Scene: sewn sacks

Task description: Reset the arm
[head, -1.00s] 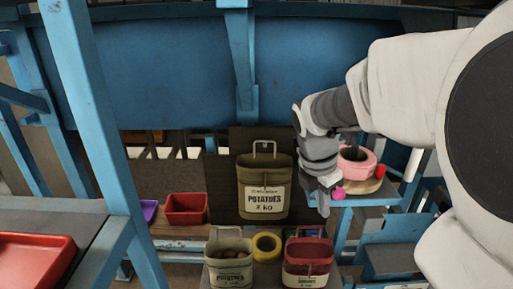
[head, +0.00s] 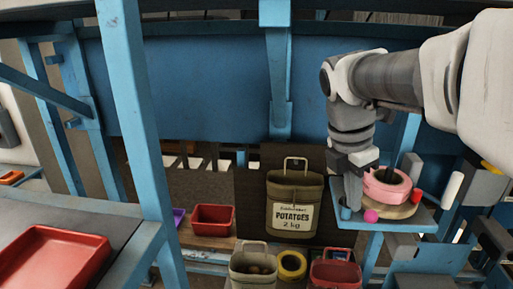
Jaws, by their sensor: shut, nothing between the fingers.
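My arm reaches in from the right in the head view, with its wrist bent down. My gripper (head: 353,207) points down at the left edge of a small blue shelf (head: 395,222), in front of a pink ring-shaped roll (head: 386,186). The fingers are close together with nothing seen between them. I cannot tell whether the fingertips touch the shelf.
A brown potato sack (head: 294,210) stands upright behind an open beige sack (head: 253,266), a yellow roll (head: 291,265) and a red sack (head: 335,272). A pink ball (head: 371,215) lies beside my gripper. A blue post (head: 140,120) and a red tray (head: 52,262) are at left.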

